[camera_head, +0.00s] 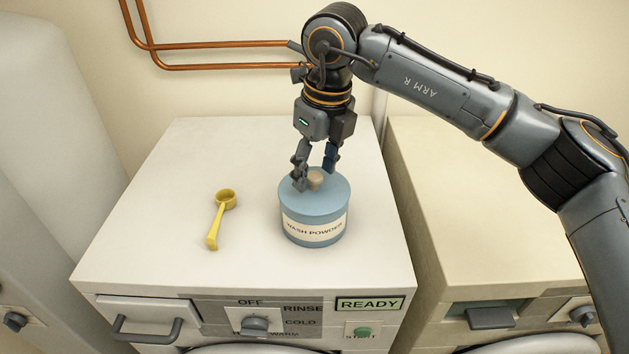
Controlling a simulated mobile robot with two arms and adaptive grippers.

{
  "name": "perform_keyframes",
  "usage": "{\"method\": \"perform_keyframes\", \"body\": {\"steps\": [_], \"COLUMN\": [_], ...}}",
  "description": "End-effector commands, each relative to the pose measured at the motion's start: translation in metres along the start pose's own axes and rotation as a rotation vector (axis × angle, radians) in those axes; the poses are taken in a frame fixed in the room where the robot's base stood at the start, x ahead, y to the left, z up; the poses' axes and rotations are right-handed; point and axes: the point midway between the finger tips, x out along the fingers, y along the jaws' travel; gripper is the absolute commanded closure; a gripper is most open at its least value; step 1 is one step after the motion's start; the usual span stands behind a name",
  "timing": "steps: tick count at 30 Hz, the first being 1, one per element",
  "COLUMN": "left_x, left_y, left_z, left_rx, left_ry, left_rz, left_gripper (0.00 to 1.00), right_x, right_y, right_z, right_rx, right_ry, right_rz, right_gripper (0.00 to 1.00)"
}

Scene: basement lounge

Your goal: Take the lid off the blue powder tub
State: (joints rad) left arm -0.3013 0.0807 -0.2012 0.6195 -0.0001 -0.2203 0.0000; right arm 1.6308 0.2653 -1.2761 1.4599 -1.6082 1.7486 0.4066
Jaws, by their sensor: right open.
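The blue powder tub (313,228) stands upright on top of a white washing machine, with a "WASH POWDER" label on its front. Its blue lid (333,194) is on, with a tan knob (315,178) in the middle. My right gripper (314,174) points down over the lid, with its dark fingers open. One finger is to the left of the knob and the other is behind it to the right. I cannot tell whether either finger touches the knob. My left gripper is not in view.
A yellow scoop (221,214) lies on the washing machine (150,240) left of the tub. A second machine (480,200) stands to the right across a narrow gap. Copper pipes (220,67) run along the back wall. The machine top around the tub is otherwise clear.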

Motion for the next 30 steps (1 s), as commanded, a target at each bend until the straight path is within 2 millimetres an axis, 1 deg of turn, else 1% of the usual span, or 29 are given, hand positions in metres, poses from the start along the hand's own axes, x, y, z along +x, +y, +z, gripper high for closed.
{"method": "perform_keyframes", "body": {"steps": [7, 8, 9, 14, 15, 25, 30], "left_x": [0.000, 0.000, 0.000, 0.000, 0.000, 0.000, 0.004], "left_y": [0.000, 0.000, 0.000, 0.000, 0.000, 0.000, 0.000], "left_z": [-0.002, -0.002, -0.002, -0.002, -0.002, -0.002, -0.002], "left_rx": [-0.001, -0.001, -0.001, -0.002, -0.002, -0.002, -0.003], "left_ry": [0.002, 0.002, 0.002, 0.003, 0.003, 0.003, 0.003], "left_rz": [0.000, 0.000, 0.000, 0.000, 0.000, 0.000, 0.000], "left_gripper": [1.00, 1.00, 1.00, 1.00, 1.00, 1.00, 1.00], "right_x": [0.003, 0.003, 0.003, 0.003, 0.003, 0.001, -0.010], "right_y": [0.000, 0.000, 0.000, 0.000, 0.000, 0.000, 0.000], "right_z": [0.000, 0.000, 0.000, 0.000, 0.000, 0.000, 0.003], "right_rx": [0.000, 0.000, 0.000, 0.000, 0.000, 0.000, 0.001], "right_ry": [0.000, 0.000, 0.000, 0.000, -0.001, -0.001, -0.003], "right_rz": [0.000, 0.000, 0.000, 0.000, 0.000, 0.000, -0.001], "right_gripper": [0.46, 0.50, 0.58, 0.91, 0.99, 1.00, 1.00]}}
